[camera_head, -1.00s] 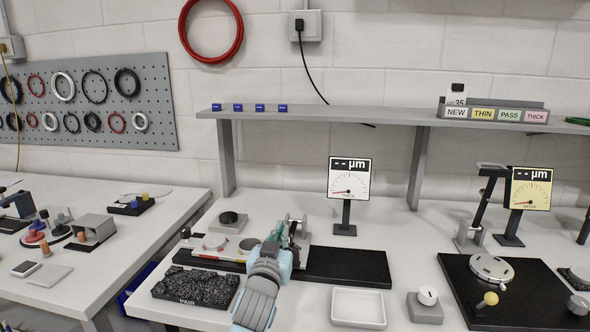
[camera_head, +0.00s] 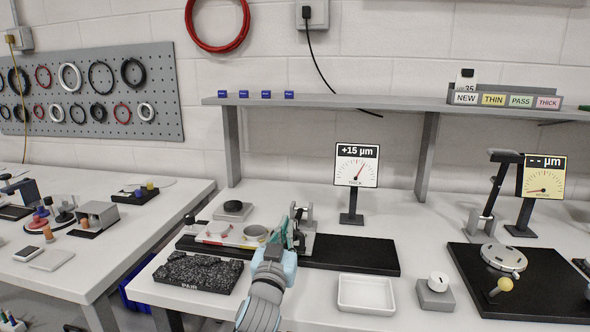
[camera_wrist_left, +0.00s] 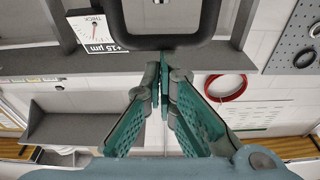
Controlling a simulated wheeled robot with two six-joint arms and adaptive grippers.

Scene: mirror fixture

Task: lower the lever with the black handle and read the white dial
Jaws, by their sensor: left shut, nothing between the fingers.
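The white dial (camera_head: 356,166) stands on a black post behind the fixture and reads +15 µm. Its needle points up and right; it also shows upside down in the left wrist view (camera_wrist_left: 95,32). My left gripper (camera_head: 291,226) is shut and empty at the grey metal stand (camera_head: 304,232) on the black fixture base (camera_head: 350,255). Its fingertips meet in the left wrist view (camera_wrist_left: 164,62), just below a dark rounded bar (camera_wrist_left: 165,43). I cannot tell whether this bar is the lever's black handle. My gripper partly hides the lever area. My right gripper is not in view.
A granite block (camera_head: 199,272) lies in front of the fixture. A white tray (camera_head: 366,294) and a grey block with a white knob (camera_head: 435,292) stand to the right. A second fixture (camera_head: 520,285) with a yellow dial (camera_head: 543,177) is farther right. A shelf (camera_head: 400,103) runs behind.

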